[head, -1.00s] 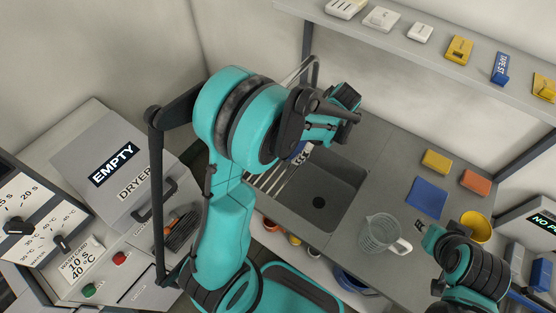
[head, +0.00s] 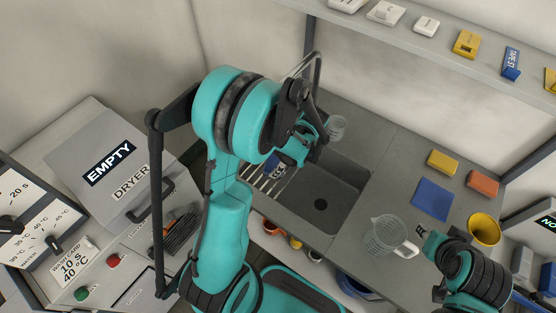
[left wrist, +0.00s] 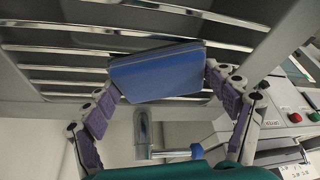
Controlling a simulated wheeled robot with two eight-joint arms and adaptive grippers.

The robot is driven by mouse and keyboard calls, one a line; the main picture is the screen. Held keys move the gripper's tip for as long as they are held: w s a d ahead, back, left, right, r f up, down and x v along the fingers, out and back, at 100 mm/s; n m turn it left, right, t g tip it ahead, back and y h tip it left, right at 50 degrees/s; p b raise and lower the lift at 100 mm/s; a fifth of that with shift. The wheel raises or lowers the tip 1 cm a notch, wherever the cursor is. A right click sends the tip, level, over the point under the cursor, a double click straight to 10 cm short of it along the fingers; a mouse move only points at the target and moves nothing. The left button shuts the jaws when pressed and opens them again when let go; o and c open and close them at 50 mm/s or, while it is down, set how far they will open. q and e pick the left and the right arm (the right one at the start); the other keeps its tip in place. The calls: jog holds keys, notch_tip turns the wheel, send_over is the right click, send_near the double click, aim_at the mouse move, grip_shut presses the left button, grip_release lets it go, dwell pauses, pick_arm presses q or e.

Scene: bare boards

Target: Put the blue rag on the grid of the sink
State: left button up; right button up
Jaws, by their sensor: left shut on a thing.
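A blue rag (left wrist: 158,75), folded into a flat slab, is between the fingers of my left gripper (left wrist: 161,84), which is shut on it. In the left wrist view the metal bars of the sink's grid (left wrist: 80,70) lie beyond the rag; I cannot tell whether they touch. In the head view a small blue part of the rag (head: 271,164) shows beside my left gripper (head: 284,158), over the grid (head: 262,186) at the sink's left side. My arm hides much of it. My right gripper (head: 422,231) is over the counter at lower right, its jaws unclear.
The sink basin (head: 322,190) is empty. A clear glass (head: 338,127) stands behind it, and a clear jug (head: 388,236) stands to its right. A flat blue cloth (head: 432,199), yellow sponge (head: 443,161), orange sponge (head: 482,183) and yellow cup (head: 484,229) are further right.

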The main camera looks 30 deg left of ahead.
pick_arm(q)
jog(key=shift+f, duration=0.1)
pick_arm(e)
jog(key=shift+f, duration=0.15)
pick_arm(q)
jog(key=o, duration=1.2)
jog(key=shift+r, duration=0.35)
pick_arm(e)
jog(key=shift+r, duration=0.3)
pick_arm(q)
jog(key=p+v, duration=0.4)
jog(key=v, duration=0.7)
jog(key=s+d+r+m+t+h, duration=0.1)
jog(key=s+d+r+m+t, duration=0.1)
jog(key=m, duration=0.5)
jog(key=s+d+r+m+t+h, duration=0.2)
jog(key=s+r+m+t, duration=0.1)
jog(key=m, duration=0.4)
jog(key=s+d+r+m+t+h, duration=0.1)
jog(key=s+d+r+m+t, duration=0.1)
jog(key=s+r+m, duration=0.3)
jog(key=shift+d+m+t, duration=0.25)
jog(key=shift+m+t, duration=0.55)
jog(key=shift+m, duration=0.5)
pick_arm(e)
notch_tip(320, 180, up, 4)
jog(key=shift+f, duration=0.25)
